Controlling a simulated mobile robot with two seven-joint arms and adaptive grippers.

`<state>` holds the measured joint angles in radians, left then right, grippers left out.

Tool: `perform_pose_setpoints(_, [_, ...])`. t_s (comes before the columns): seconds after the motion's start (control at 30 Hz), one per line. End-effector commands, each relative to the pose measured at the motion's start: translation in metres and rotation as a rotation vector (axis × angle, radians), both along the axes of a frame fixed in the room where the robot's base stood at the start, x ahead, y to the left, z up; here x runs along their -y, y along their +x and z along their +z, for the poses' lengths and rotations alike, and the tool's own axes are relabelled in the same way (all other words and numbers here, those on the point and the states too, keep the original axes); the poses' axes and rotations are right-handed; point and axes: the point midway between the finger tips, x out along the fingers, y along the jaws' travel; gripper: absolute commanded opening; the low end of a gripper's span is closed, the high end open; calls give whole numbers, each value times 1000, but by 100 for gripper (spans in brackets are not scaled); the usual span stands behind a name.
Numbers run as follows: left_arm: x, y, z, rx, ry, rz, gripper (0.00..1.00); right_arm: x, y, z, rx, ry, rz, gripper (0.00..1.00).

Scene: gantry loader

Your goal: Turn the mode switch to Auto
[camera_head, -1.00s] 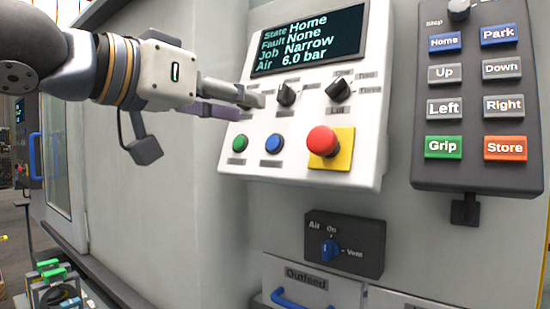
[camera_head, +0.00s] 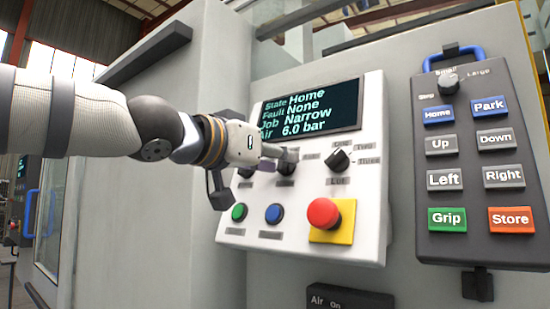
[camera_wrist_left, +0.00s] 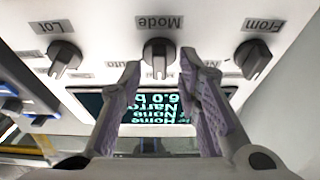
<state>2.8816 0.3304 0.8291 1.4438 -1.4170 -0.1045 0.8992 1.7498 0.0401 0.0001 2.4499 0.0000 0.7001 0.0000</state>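The mode switch (camera_head: 286,163) is a dark knob in the middle of the sloped white panel, partly hidden behind my gripper in the head view. In the left wrist view, which is upside down, the mode switch (camera_wrist_left: 158,54) sits above the label "Mode" as the panel reads, with "Auto" on the picture's left. Its grip ridge points toward the display. My left gripper (camera_head: 277,158) is in front of it. In the wrist view the left gripper (camera_wrist_left: 158,66) is open, with a fingertip on either side of the knob and visible gaps. My right gripper is not in view.
The Lot knob (camera_head: 338,160) and From knob (camera_wrist_left: 253,58) flank the switch. Below are a green button (camera_head: 239,212), a blue button (camera_head: 273,213) and a red emergency stop (camera_head: 323,213). The display (camera_head: 311,108) reads Home, None, Narrow. A keypad pendant (camera_head: 470,245) hangs right.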

Motion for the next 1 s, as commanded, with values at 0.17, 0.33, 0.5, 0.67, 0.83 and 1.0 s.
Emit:
perform_pose_setpoints(0.17, [0, -1, 1, 1, 0, 0, 4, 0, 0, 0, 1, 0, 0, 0])
perform_pose_setpoints(0.33, [0, -1, 1, 1, -1, 0, 0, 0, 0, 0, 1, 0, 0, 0])
perform_pose_setpoints(0.5, [0, -1, 1, 7, 7, -5, 0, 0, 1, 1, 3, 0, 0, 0])
perform_pose_setpoints(0.67, [0, -1, 1, 34, 45, -23, 0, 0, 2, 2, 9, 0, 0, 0])
perform_pose_setpoints(0.83, [-1, -1, 1, 95, 127, -62, 0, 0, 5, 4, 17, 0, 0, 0])
perform_pose_setpoints(1.0, [-1, 0, -1, 176, 243, -115, 0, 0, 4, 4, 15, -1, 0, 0])
